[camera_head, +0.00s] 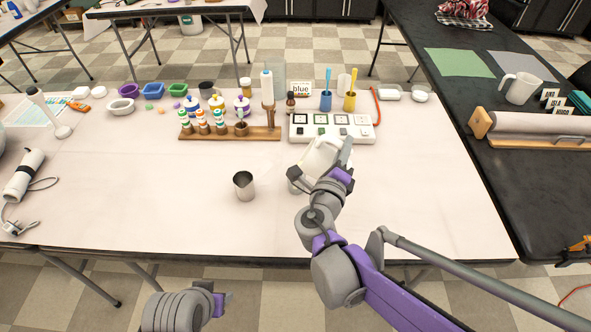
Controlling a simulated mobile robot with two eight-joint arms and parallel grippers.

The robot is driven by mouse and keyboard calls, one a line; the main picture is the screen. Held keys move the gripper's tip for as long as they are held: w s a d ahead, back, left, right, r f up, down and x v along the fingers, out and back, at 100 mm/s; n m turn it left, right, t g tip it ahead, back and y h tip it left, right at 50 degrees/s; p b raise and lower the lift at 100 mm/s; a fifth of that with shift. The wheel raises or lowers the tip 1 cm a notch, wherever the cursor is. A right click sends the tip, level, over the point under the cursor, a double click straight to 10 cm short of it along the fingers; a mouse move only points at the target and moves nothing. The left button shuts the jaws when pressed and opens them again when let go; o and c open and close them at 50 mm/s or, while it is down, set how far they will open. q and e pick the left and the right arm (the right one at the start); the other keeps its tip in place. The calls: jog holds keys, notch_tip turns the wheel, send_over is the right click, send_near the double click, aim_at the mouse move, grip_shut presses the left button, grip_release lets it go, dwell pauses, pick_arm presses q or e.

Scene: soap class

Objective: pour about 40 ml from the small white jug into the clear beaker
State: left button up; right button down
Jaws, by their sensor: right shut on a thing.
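The small white jug (318,156) is in my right gripper (325,172), which is shut on it. The jug looks tilted, and my gripper and wrist hide part of it. What looks like the clear beaker (294,187) stands on the white table just below the jug, mostly hidden by my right arm; its contents cannot be made out. My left gripper (226,300) is low in the picture, in front of the table edge and away from both; its fingers are too small and turned to judge.
A metal cup (244,187) stands left of the beaker. Behind are a wooden rack (230,133) of small bottles and a white tray (345,137) with square pads. A larger white jug (518,88) stands on the black table.

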pick_arm(q)
jog(key=shift+w+a+r, duration=0.35)
jog(key=shift+w+a, duration=0.05)
pick_arm(e)
jog(key=shift+w+a+r+n, duration=0.15)
jog(key=shift+a+r+n, duration=0.35)
jog(key=shift+r, duration=0.1)
dwell(1.1)
